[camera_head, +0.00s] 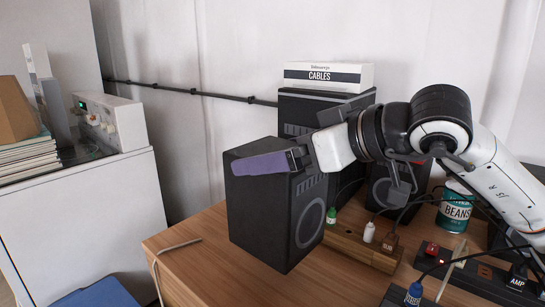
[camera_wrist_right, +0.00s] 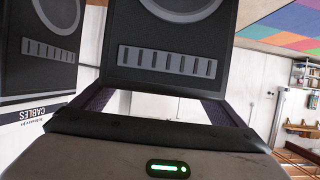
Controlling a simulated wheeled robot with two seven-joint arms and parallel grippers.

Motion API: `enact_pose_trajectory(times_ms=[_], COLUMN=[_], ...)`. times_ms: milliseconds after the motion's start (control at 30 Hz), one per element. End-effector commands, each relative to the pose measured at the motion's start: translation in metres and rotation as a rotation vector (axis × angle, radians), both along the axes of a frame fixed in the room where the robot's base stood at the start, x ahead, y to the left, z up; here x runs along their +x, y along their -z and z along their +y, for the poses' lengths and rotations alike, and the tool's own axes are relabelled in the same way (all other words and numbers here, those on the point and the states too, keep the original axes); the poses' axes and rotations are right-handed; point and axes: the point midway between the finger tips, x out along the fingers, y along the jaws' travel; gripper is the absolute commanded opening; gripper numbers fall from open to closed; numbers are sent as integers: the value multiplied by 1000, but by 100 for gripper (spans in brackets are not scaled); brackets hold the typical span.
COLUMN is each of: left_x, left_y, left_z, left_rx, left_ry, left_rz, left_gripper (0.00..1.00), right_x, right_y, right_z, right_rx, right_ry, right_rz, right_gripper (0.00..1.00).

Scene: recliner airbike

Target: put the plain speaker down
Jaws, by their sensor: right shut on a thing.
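The plain speaker (camera_head: 260,215) is a dark box with a round cone low on its right-hand face. In the head view it stands upright over the wooden table's left part; I cannot tell whether its base touches the wood. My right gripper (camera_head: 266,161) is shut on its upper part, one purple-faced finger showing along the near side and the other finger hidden. In the wrist view the speaker (camera_wrist_right: 170,62) fills the space between the fingers, with its slotted vent and part of the cone showing. My left gripper is not in view.
The wooden table (camera_head: 190,255) has free room left of the speaker. Another speaker (camera_head: 297,120) under a CABLES box (camera_head: 328,76) stands behind. A wooden block with small bottles (camera_head: 350,245), a smaller speaker (camera_head: 381,188), a BEANS can (camera_head: 455,210) and cables lie right.

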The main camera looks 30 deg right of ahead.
Motion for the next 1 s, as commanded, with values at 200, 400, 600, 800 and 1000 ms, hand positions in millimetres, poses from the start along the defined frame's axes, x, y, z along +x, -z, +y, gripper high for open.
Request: enact_pose_trajectory(times_ms=[200, 400, 600, 800, 1000], left_x=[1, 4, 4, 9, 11], left_y=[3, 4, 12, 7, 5], left_z=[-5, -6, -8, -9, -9], left_rx=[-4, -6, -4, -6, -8], left_ry=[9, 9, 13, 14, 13], left_rz=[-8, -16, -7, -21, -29], left_gripper=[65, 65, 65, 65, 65], right_x=[0, 1, 0, 0, 1], right_y=[22, 38, 61, 64, 65], right_z=[-1, -1, 0, -1, -1], right_rx=[1, 1, 1, 1, 1], right_ry=[1, 1, 1, 1, 1], right_rz=[-11, -9, -10, -14, -14], right_gripper=[31, 31, 31, 31, 31])
